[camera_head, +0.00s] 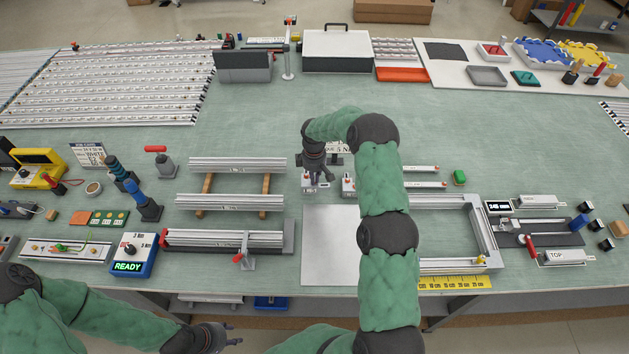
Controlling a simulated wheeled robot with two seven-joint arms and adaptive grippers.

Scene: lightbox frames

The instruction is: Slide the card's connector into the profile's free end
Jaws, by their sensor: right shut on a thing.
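My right gripper (314,172) points down at the small white connector blocks. It is shut, apparently on a connector at the left block (311,188); the fingers hide most of it. A second block (348,187) stands just right. A job card (88,154) with black print stands at left; its text is too small to read surely. A light profile (222,238) lies in a dark fixture with a red-handled clamp (242,259). Two more profiles (237,164) lie behind it on wooden supports. My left gripper (236,334) is empty at the bottom edge, fingers seemingly apart.
A bare pale plate (330,246) lies in front of the blocks. A profile frame (482,230) is right of it, partly hidden by my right arm. A blue READY box (133,256) stands front left.

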